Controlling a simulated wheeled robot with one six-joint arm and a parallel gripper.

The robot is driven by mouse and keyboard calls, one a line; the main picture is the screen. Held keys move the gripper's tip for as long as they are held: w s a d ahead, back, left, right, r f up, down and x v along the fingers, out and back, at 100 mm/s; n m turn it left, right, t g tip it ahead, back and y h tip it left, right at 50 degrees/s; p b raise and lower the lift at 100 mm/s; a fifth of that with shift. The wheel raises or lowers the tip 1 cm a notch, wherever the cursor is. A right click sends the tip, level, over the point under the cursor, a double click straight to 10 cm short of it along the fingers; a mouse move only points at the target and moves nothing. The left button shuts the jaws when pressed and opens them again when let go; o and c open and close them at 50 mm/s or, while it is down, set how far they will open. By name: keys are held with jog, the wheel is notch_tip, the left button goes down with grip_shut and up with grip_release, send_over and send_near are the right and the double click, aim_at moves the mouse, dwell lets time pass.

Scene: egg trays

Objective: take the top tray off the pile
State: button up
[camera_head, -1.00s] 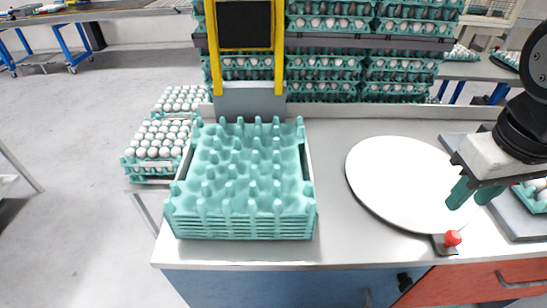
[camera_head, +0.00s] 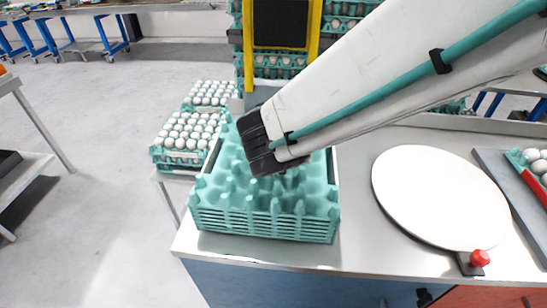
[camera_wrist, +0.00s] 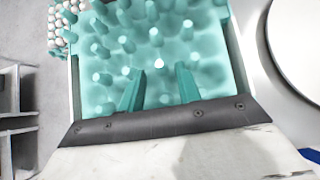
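The pile of empty teal egg trays (camera_head: 265,224) stands on the grey counter in the head view, its layers flush at the front. Its studded top tray (camera_wrist: 158,48) fills much of the wrist view. My gripper's two teal fingers (camera_wrist: 160,90) point at the top tray from above in the wrist view, spread apart with nothing between them. I cannot tell whether the fingertips touch the tray. In the head view my arm covers the back right of the pile and hides the fingers.
Trays full of white eggs (camera_head: 187,130) stand left of the pile. A round white plate (camera_head: 440,197) lies to the right, with a red knob (camera_head: 479,258) at its front. A yellow frame (camera_head: 249,50) rises behind the pile. Egg trays (camera_head: 530,160) sit at the far right.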

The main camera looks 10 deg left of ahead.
jog(key=x, duration=0.6)
jog(key=shift+w+f, duration=0.2)
jog(key=shift+f, duration=0.05)
grip_shut()
